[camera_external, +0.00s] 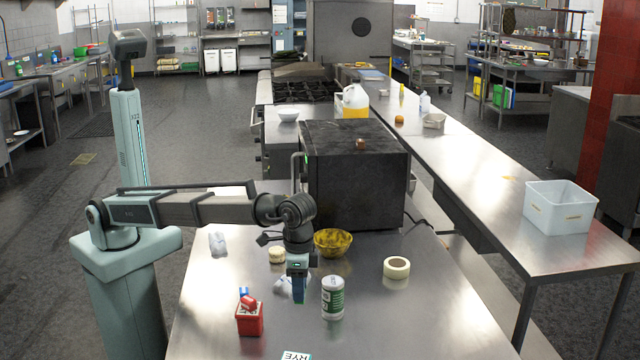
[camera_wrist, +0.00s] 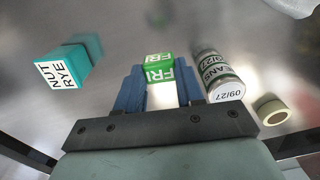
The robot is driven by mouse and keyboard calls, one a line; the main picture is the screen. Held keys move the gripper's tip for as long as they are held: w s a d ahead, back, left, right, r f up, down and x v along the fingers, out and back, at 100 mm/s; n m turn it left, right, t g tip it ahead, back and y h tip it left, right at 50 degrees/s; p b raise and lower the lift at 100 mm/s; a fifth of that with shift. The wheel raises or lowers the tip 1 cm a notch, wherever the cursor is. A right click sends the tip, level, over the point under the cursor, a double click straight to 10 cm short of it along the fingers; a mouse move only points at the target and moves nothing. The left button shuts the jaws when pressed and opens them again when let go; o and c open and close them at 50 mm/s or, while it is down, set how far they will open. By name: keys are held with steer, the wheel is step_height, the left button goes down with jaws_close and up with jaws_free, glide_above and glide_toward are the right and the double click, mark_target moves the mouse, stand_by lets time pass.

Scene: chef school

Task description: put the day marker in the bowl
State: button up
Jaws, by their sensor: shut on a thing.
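The day marker (camera_wrist: 158,70) is a green block with white FRI labels, seen in the wrist view between the blue fingers of my gripper (camera_wrist: 160,88). My gripper is shut on it. In the external view my gripper (camera_external: 298,292) points down low over the steel table, and the marker cannot be made out there. The bowl (camera_external: 332,243) is yellow with dark patches. It stands on the table behind and to the right of my gripper, in front of the dark oven. The bowl is not seen in the wrist view.
A white and green can (camera_external: 332,298) stands close to the right of my gripper. A tape roll (camera_external: 396,268) lies farther right. A red box (camera_external: 250,318) is at left front. A teal box labelled NUT RYE (camera_wrist: 66,68) shows in the wrist view. A dark oven (camera_external: 355,180) stands behind.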

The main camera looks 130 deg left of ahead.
steer(key=s+d+m, duration=0.2)
steer(key=s, duration=1.1)
steer(key=n, duration=0.4)
glide_toward(333, 230)
steer(key=w+d+r, duration=0.3)
steer(key=d+r, duration=0.1)
steer(key=d, duration=0.1)
steer(key=shift+w+a+f, duration=0.1)
steer(key=shift+f, duration=2.75)
steer(key=shift+w+a+f, duration=0.1)
steer(key=shift+f, duration=2.7)
steer(key=o, duration=1.1)
steer(key=shift+r, duration=0.1)
